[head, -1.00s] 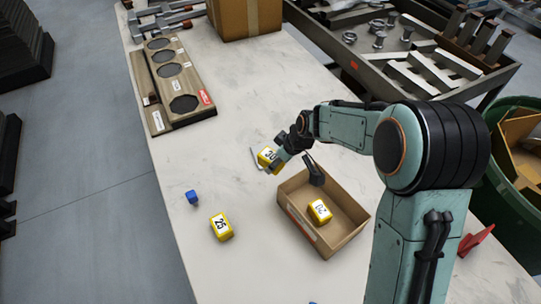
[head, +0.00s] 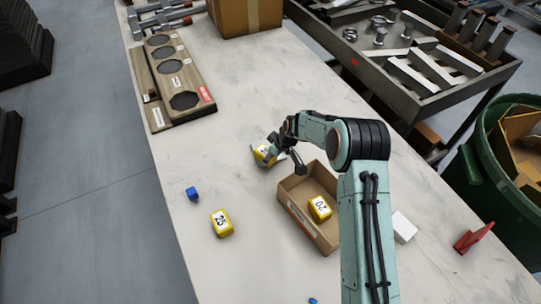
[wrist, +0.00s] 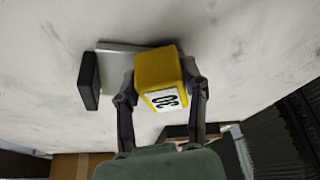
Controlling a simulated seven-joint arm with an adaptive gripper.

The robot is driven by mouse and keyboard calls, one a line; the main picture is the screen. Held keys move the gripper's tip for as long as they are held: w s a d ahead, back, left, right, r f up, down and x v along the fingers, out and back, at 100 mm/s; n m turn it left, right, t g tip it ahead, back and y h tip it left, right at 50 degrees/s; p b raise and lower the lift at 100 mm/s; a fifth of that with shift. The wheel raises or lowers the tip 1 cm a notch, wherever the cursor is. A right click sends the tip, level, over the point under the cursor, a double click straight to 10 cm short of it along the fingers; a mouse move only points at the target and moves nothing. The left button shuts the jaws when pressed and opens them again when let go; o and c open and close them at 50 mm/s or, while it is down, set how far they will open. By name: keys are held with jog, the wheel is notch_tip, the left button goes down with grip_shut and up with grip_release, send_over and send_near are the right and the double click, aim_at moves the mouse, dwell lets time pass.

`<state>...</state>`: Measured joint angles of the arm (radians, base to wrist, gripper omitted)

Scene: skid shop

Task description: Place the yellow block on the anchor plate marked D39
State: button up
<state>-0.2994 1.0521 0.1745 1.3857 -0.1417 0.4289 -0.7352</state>
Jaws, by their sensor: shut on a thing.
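My gripper (head: 274,155) is shut on a yellow block (head: 263,154), near the upper left corner of the open cardboard box. In the wrist view, the block (wrist: 158,72) sits between both fingers and its white label reads 30. I cannot tell whether it still touches the table. Another yellow block (head: 221,223) marked 25 stands on the table. A third (head: 319,208), its label apparently 20, lies inside the box. A wooden board (head: 165,120) with dark round and angular recesses lies at the upper left; its labels are too small to read, and I cannot make out D39.
A grey strip with a black end (wrist: 89,80) lies beside the held block. A small blue block (head: 192,194) lies left. The table (head: 240,90) is clear between gripper and board.

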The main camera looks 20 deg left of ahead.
jog(key=shift+f, duration=0.1)
jog(key=o, duration=1.2)
jog(key=s+d+r+m+h, duration=0.1)
jog(key=s+d+r, duration=0.2)
jog(key=d+r, duration=0.35)
jog(key=s+d+r+m, duration=0.1)
jog(key=s+d+r, duration=0.15)
jog(key=r, duration=0.75)
jog(key=s+d+r+m, duration=0.2)
jog(key=s+d, duration=0.3)
jog(key=s, duration=0.4)
jog(key=s+d+r+m+g+h, duration=0.1)
jog(key=s+d+m, duration=0.3)
jog(key=s, duration=0.5)
jog(key=s+d+r+m+g+h, duration=0.1)
jog(key=s+d+r+m, duration=0.2)
jog(key=s+d, duration=0.3)
jog(key=shift+s+d+r+m, duration=0.15)
jog(key=shift+s+m, duration=0.45)
jog(key=shift+s, duration=1)
